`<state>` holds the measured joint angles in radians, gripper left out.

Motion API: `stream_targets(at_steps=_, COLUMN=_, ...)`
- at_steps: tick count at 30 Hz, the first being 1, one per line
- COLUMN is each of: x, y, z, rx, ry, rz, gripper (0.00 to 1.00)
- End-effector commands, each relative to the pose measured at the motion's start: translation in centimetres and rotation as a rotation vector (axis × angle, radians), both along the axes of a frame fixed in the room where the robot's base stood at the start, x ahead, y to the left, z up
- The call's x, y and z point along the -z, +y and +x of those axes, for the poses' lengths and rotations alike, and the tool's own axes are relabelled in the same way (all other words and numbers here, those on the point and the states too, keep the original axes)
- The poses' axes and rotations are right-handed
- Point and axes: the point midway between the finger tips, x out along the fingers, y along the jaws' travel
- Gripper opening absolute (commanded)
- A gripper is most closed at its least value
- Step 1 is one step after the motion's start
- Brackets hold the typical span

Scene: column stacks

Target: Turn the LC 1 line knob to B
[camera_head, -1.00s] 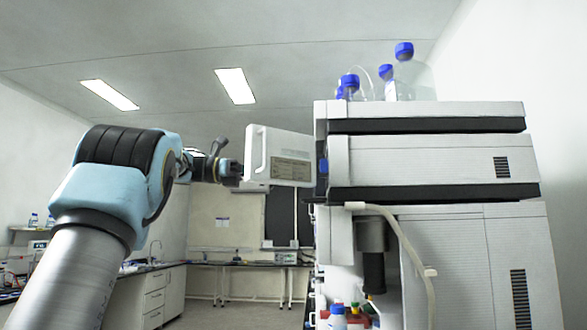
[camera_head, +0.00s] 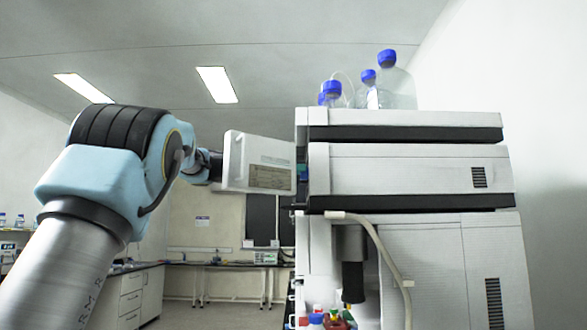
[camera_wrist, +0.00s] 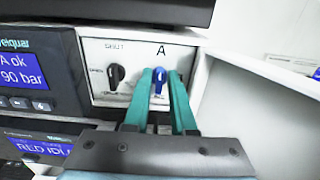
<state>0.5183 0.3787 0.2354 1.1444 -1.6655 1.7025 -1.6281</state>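A blue knob (camera_wrist: 159,82) sits on a pale panel (camera_wrist: 128,52) in the wrist view, under a large letter A. Its pointer position is too small to tell. A black knob (camera_wrist: 116,76) is to its left on the same panel. No LC 1 label is readable. My gripper (camera_wrist: 159,76) has two green fingers, one on each side of the blue knob, with narrow gaps showing beside it.
The open door (camera_wrist: 262,100) stands close to the right of my fingers. A display (camera_wrist: 25,72) at left reads "A ok" and "90 bar", with another display (camera_wrist: 42,147) below. Blue-capped bottles (camera_head: 388,85) stand on the stack. A hose (camera_head: 380,245) hangs at its front.

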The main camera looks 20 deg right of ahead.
Motion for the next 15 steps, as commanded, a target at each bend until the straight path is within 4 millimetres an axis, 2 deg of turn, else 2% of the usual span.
stream_targets(at_steps=6, x=0.02, y=-0.02, z=0.0, rx=-0.001, ry=0.0, rz=0.0, gripper=0.24)
stream_targets(at_steps=12, x=0.01, y=-0.01, z=0.0, rx=0.0, ry=0.0, rz=0.0, gripper=0.02)
stream_targets(at_steps=15, x=0.01, y=-0.01, z=0.0, rx=0.0, ry=0.0, rz=0.0, gripper=0.0)
